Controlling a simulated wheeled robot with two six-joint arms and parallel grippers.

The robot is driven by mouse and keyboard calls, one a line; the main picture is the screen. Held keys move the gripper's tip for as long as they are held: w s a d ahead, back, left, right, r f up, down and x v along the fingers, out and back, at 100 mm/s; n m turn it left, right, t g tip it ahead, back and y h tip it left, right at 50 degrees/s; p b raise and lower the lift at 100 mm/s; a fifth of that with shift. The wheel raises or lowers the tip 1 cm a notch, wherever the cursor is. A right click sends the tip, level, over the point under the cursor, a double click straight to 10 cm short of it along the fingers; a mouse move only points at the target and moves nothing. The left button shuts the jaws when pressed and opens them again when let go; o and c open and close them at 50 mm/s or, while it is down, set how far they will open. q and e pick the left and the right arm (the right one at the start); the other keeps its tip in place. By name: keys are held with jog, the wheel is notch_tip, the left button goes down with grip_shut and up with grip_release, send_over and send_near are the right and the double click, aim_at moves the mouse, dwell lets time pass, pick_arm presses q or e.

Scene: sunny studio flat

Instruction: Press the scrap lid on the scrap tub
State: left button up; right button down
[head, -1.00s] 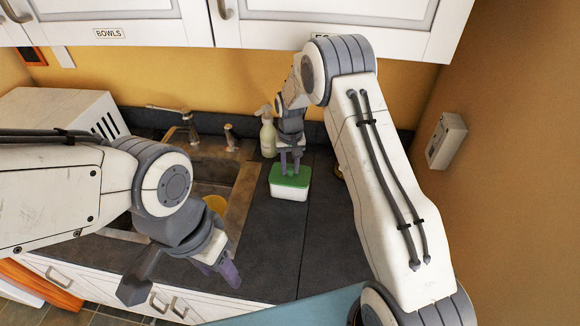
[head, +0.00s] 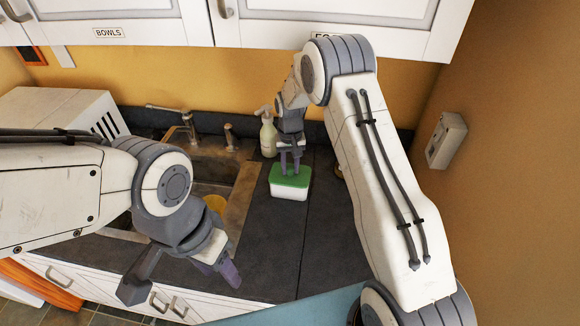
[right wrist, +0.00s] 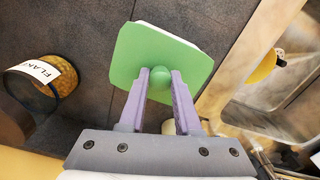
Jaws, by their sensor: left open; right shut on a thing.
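The scrap tub (head: 289,193) is a small white box on the dark counter, right of the sink. The green scrap lid (head: 300,181) lies over its top. In the right wrist view, the lid (right wrist: 185,68) shows with a strip of the white tub (right wrist: 172,33) past its far edge; I cannot tell whether it is fully seated. My right gripper (head: 290,171) is shut on the lid's round green knob (right wrist: 159,80), pointing down from above. My left gripper (head: 230,272) is open and empty, over the counter's front edge, left of the tub.
A spray bottle (head: 268,136) stands behind the tub. The sink (head: 243,198), holding a yellow thing (head: 215,203), is to the left. A jar labelled FLAK (right wrist: 42,77) shows in the right wrist view. The counter in front of the tub is clear.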

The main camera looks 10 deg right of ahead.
jog(key=shift+f, duration=0.15)
jog(key=shift+c, duration=0.2)
grip_release()
dwell(0.4)
